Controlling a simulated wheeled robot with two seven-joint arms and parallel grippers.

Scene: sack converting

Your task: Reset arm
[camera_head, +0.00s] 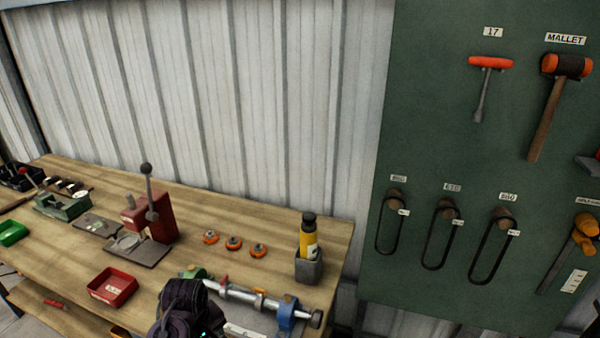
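A dark, rounded part of one of my arms (188,310) rises from the bottom edge, left of centre, with a small teal light on it. It covers part of the workbench and the left part of a metal roller shaft (240,293). I cannot tell which arm it belongs to. No gripper fingers show in the head view, so neither gripper can be seen open, shut or holding anything.
The wooden workbench (75,240) carries a red lever press (150,215), a red tray (112,287), several orange-and-dark rings (233,244) and a yellow bottle (308,238) in a grey holder. A green tool board (430,120) holds a mallet (556,95) and belts (437,235).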

